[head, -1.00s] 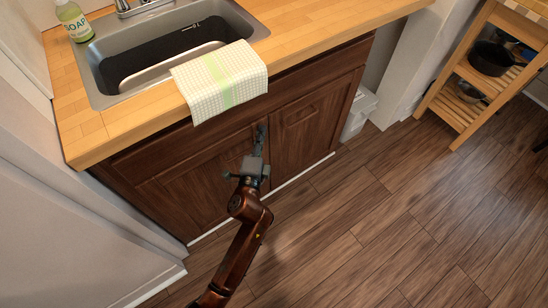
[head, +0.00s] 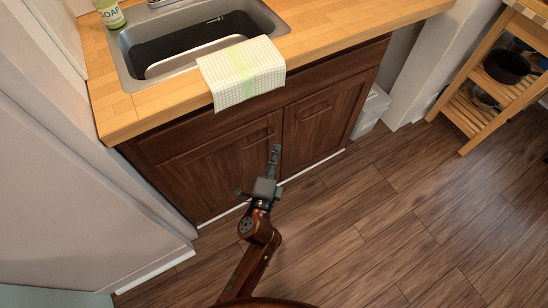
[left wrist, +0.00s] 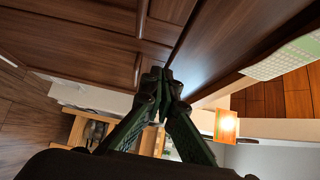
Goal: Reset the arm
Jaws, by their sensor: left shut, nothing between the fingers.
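My left gripper (head: 275,152) is in front of the dark wooden cabinet doors (head: 227,165) under the sink counter, close to the gap between them. In the left wrist view its two fingers (left wrist: 163,84) meet at the tips with nothing between them. The cabinet doors look closed and also fill the upper part of the left wrist view (left wrist: 75,38). I cannot tell whether the fingertips touch the door. My right gripper is in neither view.
A wooden counter (head: 122,115) holds a sink (head: 128,72), a soap bottle (head: 110,13) and a checked towel (head: 243,72) hanging over the front edge. A wooden shelf (head: 478,112) with a pot (head: 507,66) stands at the right. A white bin (head: 372,110) is beside the cabinet. The floor at right is clear.

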